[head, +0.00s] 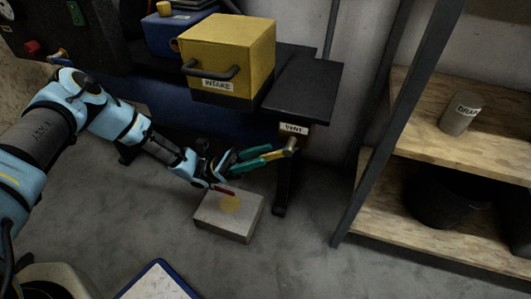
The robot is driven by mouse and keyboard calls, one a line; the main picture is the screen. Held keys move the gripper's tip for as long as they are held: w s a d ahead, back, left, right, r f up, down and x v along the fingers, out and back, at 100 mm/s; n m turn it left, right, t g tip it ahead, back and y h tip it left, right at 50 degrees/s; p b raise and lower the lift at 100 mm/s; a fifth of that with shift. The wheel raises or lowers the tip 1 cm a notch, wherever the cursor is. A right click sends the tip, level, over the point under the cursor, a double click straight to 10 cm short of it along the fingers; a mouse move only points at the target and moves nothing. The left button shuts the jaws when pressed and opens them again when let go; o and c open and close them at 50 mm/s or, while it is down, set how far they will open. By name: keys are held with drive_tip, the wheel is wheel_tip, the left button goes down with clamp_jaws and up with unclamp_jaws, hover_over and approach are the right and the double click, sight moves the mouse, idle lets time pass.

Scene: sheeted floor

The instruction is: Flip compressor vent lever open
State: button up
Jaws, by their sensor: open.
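A VENT label (294,129) is on the black stand at centre right. Just below it is a brass valve fitting (290,147). A yellow vent lever (275,154) sticks out from this fitting toward the left, nearly level and tilted slightly down. My gripper (262,157) has teal fingers and comes in from the left. It is open, with its fingertips at the free end of the lever. I cannot tell whether they touch it or whether the lever's end lies between them.
A grey block (213,216) with a yellow spot sits on the floor below my gripper. A yellow INTAKE box (228,52) and a black plate (303,85) are above. A wooden shelf (405,200) with a DRAIN can (461,114) stands right. A blue-edged board (157,283) lies in front.

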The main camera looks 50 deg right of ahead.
sight(270, 153)
drive_tip(key=v, duration=0.8)
drive_tip(key=shift+w, duration=0.1)
drive_tip(key=shift+c, duration=0.2)
